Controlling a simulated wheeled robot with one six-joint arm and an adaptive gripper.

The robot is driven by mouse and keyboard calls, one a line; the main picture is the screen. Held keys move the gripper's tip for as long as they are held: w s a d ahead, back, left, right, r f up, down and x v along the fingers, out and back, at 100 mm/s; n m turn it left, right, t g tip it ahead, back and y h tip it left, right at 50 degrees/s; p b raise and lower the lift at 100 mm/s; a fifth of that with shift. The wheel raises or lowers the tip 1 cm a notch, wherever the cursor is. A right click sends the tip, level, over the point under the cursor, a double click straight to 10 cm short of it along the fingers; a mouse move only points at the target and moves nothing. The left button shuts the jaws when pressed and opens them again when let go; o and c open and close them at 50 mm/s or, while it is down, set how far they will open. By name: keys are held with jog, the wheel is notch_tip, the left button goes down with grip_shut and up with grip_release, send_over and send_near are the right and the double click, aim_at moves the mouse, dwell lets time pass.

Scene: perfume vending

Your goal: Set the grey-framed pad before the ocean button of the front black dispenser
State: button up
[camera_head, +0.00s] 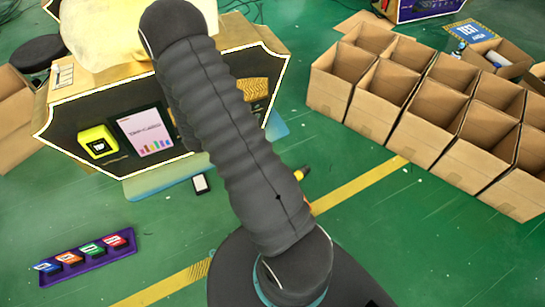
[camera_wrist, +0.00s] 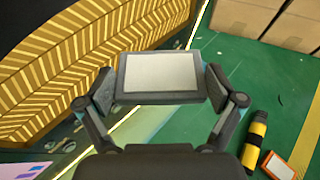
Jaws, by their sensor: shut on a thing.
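In the wrist view, my gripper (camera_wrist: 160,80) is shut on the grey-framed pad (camera_wrist: 160,73), one finger at each side edge. The pad has a dark grey frame and a pale blank face. It is held close to the gold striped grille (camera_wrist: 50,80) of a black dispenser. In the head view, the front black dispenser (camera_head: 65,120) has a lit white edge, a screen (camera_head: 146,132) with coloured bars and a yellow box (camera_head: 97,142). My arm hides my gripper and the held pad there. I cannot make out the ocean button.
A purple tray (camera_head: 88,269) with several coloured blocks lies on the green floor. A small white-faced pad (camera_head: 201,184) lies before the dispenser. Open cardboard boxes (camera_head: 430,115) stand at right. The wrist view shows a black-yellow cylinder (camera_wrist: 257,138) and an orange-framed pad (camera_wrist: 278,167).

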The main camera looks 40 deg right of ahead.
jog(key=s+d+f+m+g+h+p, duration=0.1)
jog(key=s+d+f+m+g+p, duration=0.1)
jog(key=s+d+f+m+g, duration=1.15)
jog(key=w+f+n+t, duration=0.1)
jog(key=f, duration=0.2)
jog(key=w+a+f+n+t+b, duration=0.1)
jog(key=w+f, duration=0.1)
jog(key=f, duration=0.2)
jog(key=w+a+f+n+t, duration=0.1)
jog(key=f+n, duration=0.1)
jog(key=f, duration=0.1)
jog(key=shift+w+a+f+b, duration=0.2)
jog(key=shift+w+f+b, duration=0.1)
jog(key=shift+f, duration=2.1)
jog(key=shift+f+h+b, duration=0.2)
jog(key=shift+h+b, duration=0.1)
jog(key=shift+b, duration=0.25)
jog(key=o, duration=0.7)
jog(key=shift+r, duration=0.15)
